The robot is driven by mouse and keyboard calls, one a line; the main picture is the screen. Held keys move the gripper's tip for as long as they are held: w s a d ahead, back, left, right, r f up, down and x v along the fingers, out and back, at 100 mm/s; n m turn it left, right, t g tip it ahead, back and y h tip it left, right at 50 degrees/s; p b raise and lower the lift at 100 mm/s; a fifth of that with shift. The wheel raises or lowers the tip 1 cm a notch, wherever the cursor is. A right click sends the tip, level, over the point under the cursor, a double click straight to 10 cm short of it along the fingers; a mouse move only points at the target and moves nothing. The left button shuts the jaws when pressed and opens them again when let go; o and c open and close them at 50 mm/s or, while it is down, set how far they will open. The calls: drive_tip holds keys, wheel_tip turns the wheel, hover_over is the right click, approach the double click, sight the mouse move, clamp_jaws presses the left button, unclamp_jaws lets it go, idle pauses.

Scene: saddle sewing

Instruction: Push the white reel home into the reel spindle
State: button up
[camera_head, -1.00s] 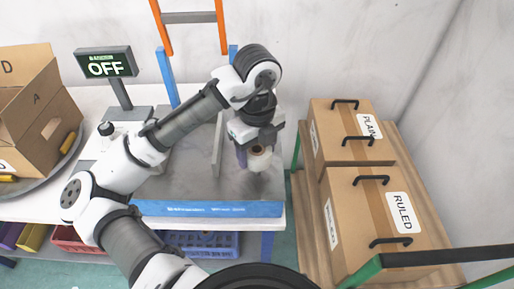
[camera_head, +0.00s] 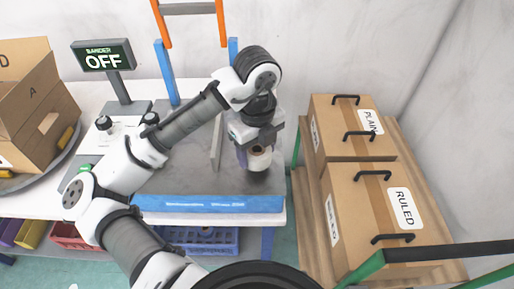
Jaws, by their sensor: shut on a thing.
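The white reel (camera_head: 259,161) hangs under my gripper (camera_head: 257,147) near the right side of the grey machine bed (camera_head: 200,178). My gripper points down and is shut on the reel. The reel is small in view, and its upper part is partly covered by the gripper. A brown top shows on the reel, with a purple-grey piece beside it on the left. I cannot make out the reel spindle; the gripper and reel may hide it.
A sign reading OFF (camera_head: 104,57) stands at the back left. An open cardboard box (camera_head: 35,105) sits on a round tray at the left. Cardboard boxes marked PLAIN (camera_head: 345,125) and RULED (camera_head: 375,220) stand on a pallet at the right. My arm crosses the worktop.

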drive_tip(key=shift+f+b, duration=1)
drive_tip(key=shift+f, duration=0.45)
drive_tip(key=o, duration=1.1)
wheel_tip(320, 180, up, 14)
drive_tip(key=shift+f, duration=0.1)
